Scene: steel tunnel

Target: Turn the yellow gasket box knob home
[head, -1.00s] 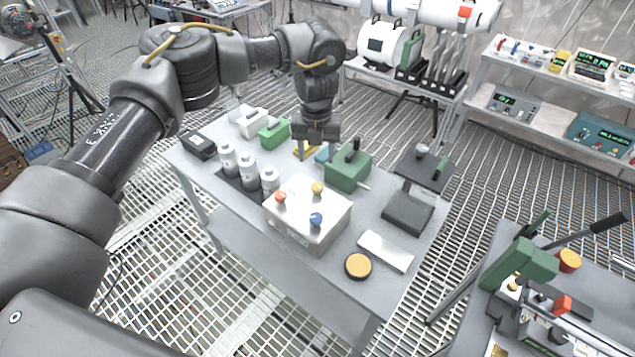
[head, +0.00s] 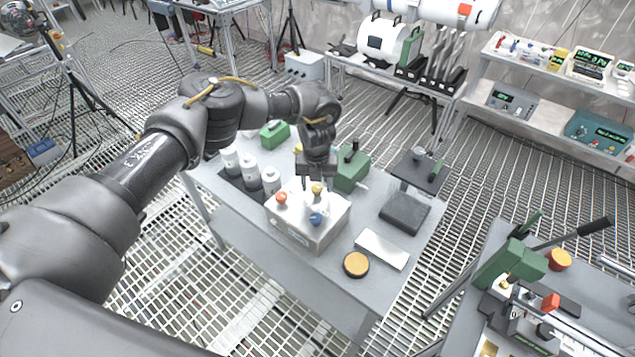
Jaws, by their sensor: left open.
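The gasket box is a white box (head: 297,238) on the grey table, with three knobs on its top. The yellow knob (head: 317,188) is at the back, the red knob (head: 281,198) at the left and the blue knob (head: 316,219) at the front. My left gripper (head: 317,184) points down over the box, its fingers open on either side of the yellow knob. I cannot tell whether the fingers touch it. My right gripper is not in view.
White bottles (head: 251,169) stand left of the box, and a green device (head: 351,168) stands close behind it on the right. A black-and-yellow round tin (head: 356,264) and a white plate (head: 382,249) lie in front. A black press stand (head: 405,212) is at the right.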

